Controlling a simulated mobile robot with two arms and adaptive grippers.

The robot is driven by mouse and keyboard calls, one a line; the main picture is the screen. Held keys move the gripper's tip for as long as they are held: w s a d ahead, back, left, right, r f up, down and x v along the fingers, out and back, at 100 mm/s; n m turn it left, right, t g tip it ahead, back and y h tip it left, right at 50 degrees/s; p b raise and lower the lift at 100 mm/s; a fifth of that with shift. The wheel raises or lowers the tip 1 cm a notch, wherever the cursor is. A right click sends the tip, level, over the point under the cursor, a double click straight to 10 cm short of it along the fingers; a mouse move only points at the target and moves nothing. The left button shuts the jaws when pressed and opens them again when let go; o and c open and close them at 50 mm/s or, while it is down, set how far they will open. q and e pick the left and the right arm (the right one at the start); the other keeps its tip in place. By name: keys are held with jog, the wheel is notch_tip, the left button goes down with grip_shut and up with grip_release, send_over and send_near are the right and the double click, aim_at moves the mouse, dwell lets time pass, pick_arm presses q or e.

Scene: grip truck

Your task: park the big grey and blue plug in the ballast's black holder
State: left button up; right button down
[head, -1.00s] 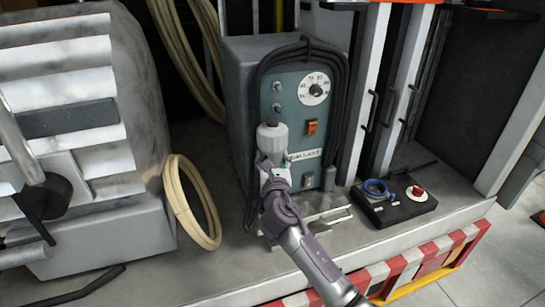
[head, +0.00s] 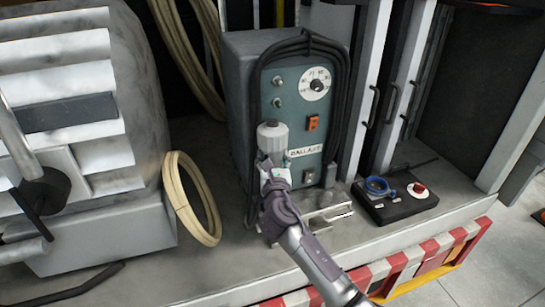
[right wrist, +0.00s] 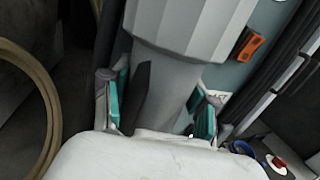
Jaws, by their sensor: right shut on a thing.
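The big plug (head: 271,133) shows as a pale grey, ribbed body in front of the ballast (head: 290,115), a grey box with a teal front panel. My right gripper (head: 272,168) is shut on the plug's narrower lower part. In the right wrist view the plug (right wrist: 185,45) fills the middle, between teal finger pads to either side. No blue on the plug shows. I cannot tell the ballast's black holder apart with certainty. The plug hides the lower left of the panel. My left gripper is not in view.
A pale bracket (head: 333,213) lies on the deck before the ballast. To its right is a black box (head: 402,209) with a blue ring and a red knob. A beige hose coil (head: 172,190) stands left. Black cable loops (head: 343,90) hang around the ballast.

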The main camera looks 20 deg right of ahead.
jog(key=shift+f+b, duration=0.4)
jog(key=shift+f, duration=0.4)
jog(key=c, duration=0.5)
grip_release()
jog(key=shift+c, duration=0.2)
jog(key=o, duration=0.3)
jog(key=shift+s+r, duration=0.15)
jog(key=shift+o, duration=1.2)
jog(key=shift+f, duration=0.2)
jog(key=shift+r, duration=0.25)
